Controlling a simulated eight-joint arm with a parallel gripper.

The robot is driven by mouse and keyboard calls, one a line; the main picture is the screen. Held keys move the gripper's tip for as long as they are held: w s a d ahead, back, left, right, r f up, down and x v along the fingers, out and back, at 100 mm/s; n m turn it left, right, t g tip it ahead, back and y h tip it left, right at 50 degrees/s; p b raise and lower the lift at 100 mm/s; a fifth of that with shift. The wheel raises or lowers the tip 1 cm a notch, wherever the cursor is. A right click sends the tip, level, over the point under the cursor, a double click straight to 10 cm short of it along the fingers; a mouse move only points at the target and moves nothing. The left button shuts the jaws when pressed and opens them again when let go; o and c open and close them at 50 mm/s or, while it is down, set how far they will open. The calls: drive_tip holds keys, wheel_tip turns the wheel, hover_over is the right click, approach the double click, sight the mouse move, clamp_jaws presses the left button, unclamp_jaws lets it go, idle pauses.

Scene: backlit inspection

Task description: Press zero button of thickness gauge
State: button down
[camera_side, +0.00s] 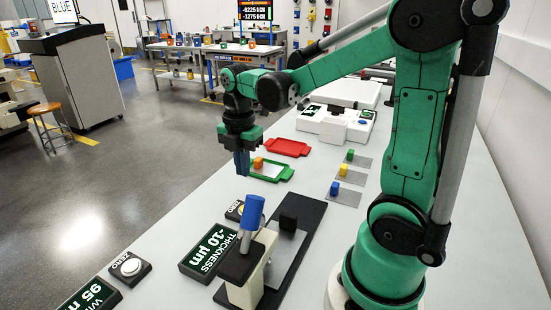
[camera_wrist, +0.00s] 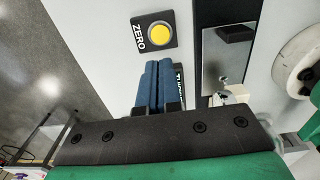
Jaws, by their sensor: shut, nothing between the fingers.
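The thickness gauge's zero button is a yellow round cap on a black box labelled ZERO. It sits top centre in the wrist view (camera_wrist: 160,34) and is partly hidden behind the gauge's blue lever in the side view (camera_side: 235,211). The thickness display (camera_side: 208,250) reads -10 µm. The gauge body (camera_side: 246,288) with its blue lever (camera_side: 252,212) stands to the right of the display. My gripper (camera_side: 242,174) has blue fingers, shut and empty. It is above the table, beyond the button in the side view. In the wrist view the fingertips (camera_wrist: 158,63) show just below the button, apart from it.
A second ZERO box with a white button (camera_side: 130,266) is beside another display (camera_side: 90,296). Green, yellow and blue blocks sit on grey plates to the right.

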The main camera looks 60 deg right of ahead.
wheel_tip(320, 180, down, 9)
drive_tip(key=shift+r, duration=0.2)
drive_tip(key=shift+f, duration=0.1)
idle(0.4)
drive_tip(key=shift+f, duration=0.75)
wheel_tip(320, 180, up, 14)
drive_tip(key=shift+r, duration=0.25)
idle(0.7)
